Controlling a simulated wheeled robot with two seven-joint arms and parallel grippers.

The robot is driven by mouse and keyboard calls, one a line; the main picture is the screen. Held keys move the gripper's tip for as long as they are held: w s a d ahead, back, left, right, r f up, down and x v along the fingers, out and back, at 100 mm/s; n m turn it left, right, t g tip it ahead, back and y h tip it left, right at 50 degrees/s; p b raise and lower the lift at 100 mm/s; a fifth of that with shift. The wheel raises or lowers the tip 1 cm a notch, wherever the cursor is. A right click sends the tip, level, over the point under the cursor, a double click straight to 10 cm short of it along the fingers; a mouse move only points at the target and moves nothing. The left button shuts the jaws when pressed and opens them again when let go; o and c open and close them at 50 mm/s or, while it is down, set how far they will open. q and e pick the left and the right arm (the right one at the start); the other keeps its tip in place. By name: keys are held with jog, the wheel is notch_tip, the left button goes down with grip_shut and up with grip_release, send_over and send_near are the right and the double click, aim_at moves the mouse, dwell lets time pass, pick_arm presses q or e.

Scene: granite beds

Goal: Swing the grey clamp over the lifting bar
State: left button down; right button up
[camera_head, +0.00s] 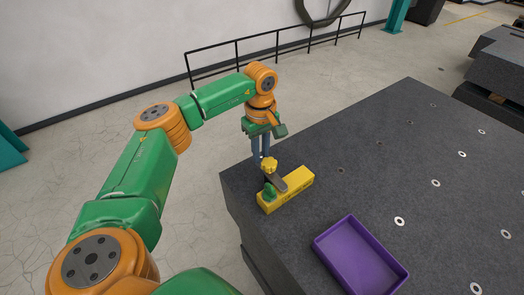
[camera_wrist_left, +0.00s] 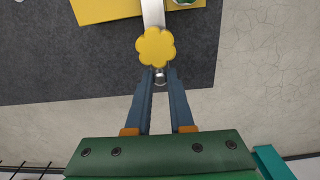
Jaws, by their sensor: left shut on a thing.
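The yellow lifting bar (camera_head: 297,184) lies on the dark granite bed near its left corner. The grey clamp (camera_head: 278,184) is a flat arm with a yellow lobed knob (camera_head: 268,164) at its near end. In the left wrist view the clamp (camera_wrist_left: 153,14) runs from the knob (camera_wrist_left: 155,47) up across the yellow bar (camera_wrist_left: 100,10). My left gripper (camera_head: 261,157) points down at the knob end. In the wrist view its fingers (camera_wrist_left: 160,76) are shut on the clamp's end, just below the knob, which partly hides the grip. My right gripper is not in view.
A green part (camera_head: 269,192) sits on the bar beside the clamp. A purple tray (camera_head: 360,258) stands on the granite bed (camera_head: 375,130) to the right. The bed's left edge is close to the bar. Bare granite with several metal-ringed holes lies beyond.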

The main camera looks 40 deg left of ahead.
pick_arm(q)
jog(key=c, duration=0.8)
grip_release()
jog(key=shift+d, duration=0.1)
notch_tip(320, 180, up, 7)
jog(key=shift+r+b, duration=0.1)
jog(key=shift+b, duration=0.6)
